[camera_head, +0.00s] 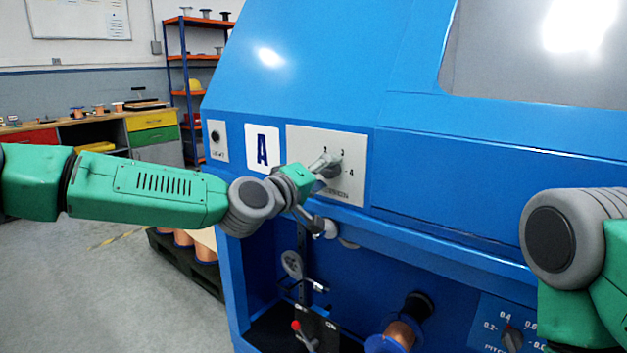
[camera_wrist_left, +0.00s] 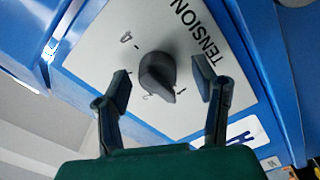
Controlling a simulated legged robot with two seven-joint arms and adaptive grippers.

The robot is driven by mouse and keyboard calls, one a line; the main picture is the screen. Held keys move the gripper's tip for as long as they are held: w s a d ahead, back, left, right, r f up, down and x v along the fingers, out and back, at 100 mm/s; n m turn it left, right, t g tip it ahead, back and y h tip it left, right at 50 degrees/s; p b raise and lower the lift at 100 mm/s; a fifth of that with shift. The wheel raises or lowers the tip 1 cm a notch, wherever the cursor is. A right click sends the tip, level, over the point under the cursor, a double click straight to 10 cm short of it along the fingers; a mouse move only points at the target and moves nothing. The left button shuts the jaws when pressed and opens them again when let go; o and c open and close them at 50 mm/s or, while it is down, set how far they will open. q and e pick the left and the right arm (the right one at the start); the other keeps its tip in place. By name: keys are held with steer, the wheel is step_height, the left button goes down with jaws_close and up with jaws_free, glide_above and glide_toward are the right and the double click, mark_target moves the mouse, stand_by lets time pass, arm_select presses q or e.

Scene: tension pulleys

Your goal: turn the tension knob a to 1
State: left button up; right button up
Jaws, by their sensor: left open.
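The tension knob (camera_wrist_left: 157,75) is a dark grey knob on a pale plate (camera_head: 355,190) marked "A" beside it. In the head view the numbers 2, 3 and 4 show around the knob, and my left gripper hides its left side. In the left wrist view the knob sits between the two fingers of my left gripper (camera_wrist_left: 161,85), with a gap on each side. The knob's narrow end points to the lower right in that view. My left gripper (camera_head: 322,168) is open at the plate. My right gripper is out of view.
The blue machine (camera_head: 300,80) fills the middle and right. A lever with a red ball (camera_head: 296,325), a copper spool (camera_head: 400,335) and a lower dial (camera_head: 512,340) are below. My right forearm is at the right edge. A workbench (camera_head: 100,125) and shelves stand behind at left.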

arm_select(q)
steer(key=v, duration=1.1)
steer(key=shift+s+a, duration=0.2)
steer(key=shift+a, duration=0.05)
steer(key=shift+f, duration=0.15)
steer(key=s+d+f+m+g+y+p, duration=0.1)
steer(key=s+f+g, duration=0.1)
steer(key=s+f, duration=0.35)
steer(key=s+d+f+m+g+p, duration=0.1)
steer(key=s+d+f+g+p, duration=0.1)
steer(key=f, duration=0.7)
steer(key=s+a+f+m+g+y+p, duration=0.1)
steer(key=s+a+f+g+y+p, duration=0.25)
steer(key=s+f, duration=0.95)
steer(key=s+a+f+m+g+y+p, duration=0.1)
steer(key=s+a+f+g+y, duration=0.2)
steer(key=s+a, duration=0.7)
steer(key=s+a+f+m+g+y+p, duration=0.1)
steer(key=s+a+f+g+y, duration=0.2)
steer(key=s+a, duration=0.7)
steer(key=shift+a+f+m+p, duration=0.3)
steer(key=shift+f+p, duration=0.05)
steer(key=shift+f, duration=0.35)
